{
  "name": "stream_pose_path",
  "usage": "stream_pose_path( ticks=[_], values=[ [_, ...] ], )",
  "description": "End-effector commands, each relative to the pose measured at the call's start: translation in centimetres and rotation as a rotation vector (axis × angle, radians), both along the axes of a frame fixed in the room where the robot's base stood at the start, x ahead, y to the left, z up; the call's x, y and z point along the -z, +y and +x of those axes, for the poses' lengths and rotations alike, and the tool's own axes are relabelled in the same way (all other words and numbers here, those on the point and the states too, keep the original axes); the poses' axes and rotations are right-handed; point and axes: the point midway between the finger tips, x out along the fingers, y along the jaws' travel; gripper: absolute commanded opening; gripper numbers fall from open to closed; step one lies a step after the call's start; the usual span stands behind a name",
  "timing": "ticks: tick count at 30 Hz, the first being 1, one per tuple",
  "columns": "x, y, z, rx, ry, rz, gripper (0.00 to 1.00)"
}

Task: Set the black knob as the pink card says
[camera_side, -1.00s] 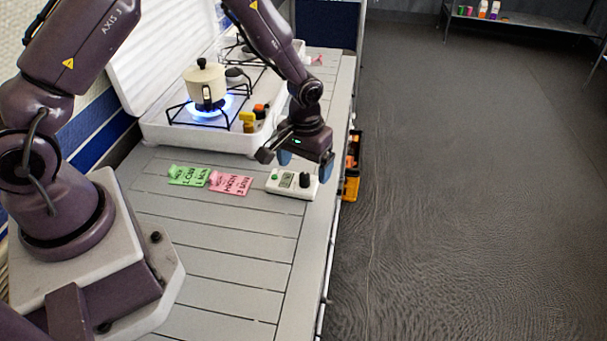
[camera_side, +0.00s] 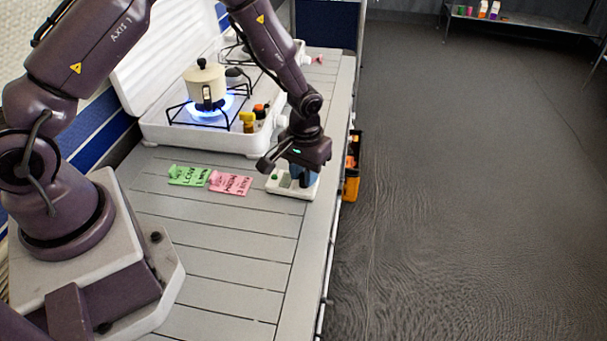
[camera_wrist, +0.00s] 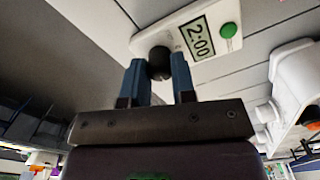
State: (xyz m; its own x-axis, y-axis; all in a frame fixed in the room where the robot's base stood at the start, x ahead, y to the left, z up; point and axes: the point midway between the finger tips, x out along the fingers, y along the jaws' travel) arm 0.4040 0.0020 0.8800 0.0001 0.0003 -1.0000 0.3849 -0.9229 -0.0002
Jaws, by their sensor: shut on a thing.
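The white timer (camera_side: 290,191) lies on the slatted counter, and it also shows in the wrist view (camera_wrist: 213,18). Its display (camera_wrist: 197,38) reads 2:00, with a green button (camera_wrist: 228,30) beside it. My gripper (camera_wrist: 160,75) is over the timer, its blue fingers shut on the black knob (camera_wrist: 159,58). In the side view my gripper (camera_side: 303,176) hides the knob. The pink card (camera_side: 230,182) lies left of the timer; its top line seems to read HIGH, and its lower line is too small to read surely. A green card (camera_side: 188,175) lies beside it.
A white stove (camera_side: 200,138) with a lit burner and a cream pot (camera_side: 205,84) stands behind the cards. Small yellow and dark jars (camera_side: 248,120) stand at its front right corner. An orange item (camera_side: 351,187) hangs beyond the counter's right edge. The front counter is clear.

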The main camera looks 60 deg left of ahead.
Motion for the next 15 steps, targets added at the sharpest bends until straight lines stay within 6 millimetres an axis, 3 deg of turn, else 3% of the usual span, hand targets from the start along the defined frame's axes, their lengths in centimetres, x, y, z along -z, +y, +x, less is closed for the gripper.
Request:
stream_pose_path(
  ticks=[8,15],
  values=[
    [-0.02,-0.04,0.01,0.006,0.000,-0.001,0.07],
    [-0.02,-0.04,0.02,0.240,0.000,-0.001,0.07]
  ],
)
